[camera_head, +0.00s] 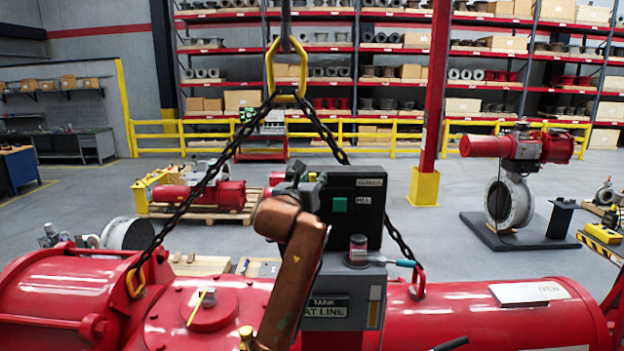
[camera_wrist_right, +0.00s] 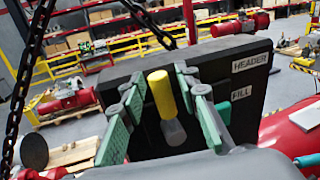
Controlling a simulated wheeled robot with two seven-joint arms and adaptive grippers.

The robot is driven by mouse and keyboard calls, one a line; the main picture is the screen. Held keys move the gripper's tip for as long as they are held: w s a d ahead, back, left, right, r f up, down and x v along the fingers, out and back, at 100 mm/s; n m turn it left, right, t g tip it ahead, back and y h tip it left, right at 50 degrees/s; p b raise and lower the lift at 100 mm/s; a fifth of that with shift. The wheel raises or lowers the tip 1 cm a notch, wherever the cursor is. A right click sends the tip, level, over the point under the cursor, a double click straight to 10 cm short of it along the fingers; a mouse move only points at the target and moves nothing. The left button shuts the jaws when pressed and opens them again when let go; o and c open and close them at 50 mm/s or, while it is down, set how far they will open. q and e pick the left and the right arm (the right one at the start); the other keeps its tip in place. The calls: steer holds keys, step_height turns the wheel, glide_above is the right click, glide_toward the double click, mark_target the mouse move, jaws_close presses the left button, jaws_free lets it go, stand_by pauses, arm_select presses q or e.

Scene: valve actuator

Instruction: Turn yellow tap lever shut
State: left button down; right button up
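The yellow tap lever (camera_wrist_right: 162,94) stands upright on a pale grey stem in front of the dark panel in the right wrist view. My right gripper (camera_wrist_right: 160,86) is open, with one green-padded finger on each side of the lever. Gaps show between the lever and both fingers. In the head view my right gripper (camera_head: 302,188) is at the left edge of the black panel (camera_head: 370,215), labelled HEADER and FILL. My left gripper is not in view.
A grey post (camera_head: 345,285) with TANK and AT LINE labels stands below the panel. Lifting chains (camera_head: 198,190) hang close on both sides. The large red actuator body (camera_head: 500,320) fills the foreground.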

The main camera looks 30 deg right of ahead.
jaws_close()
stand_by(0.5)
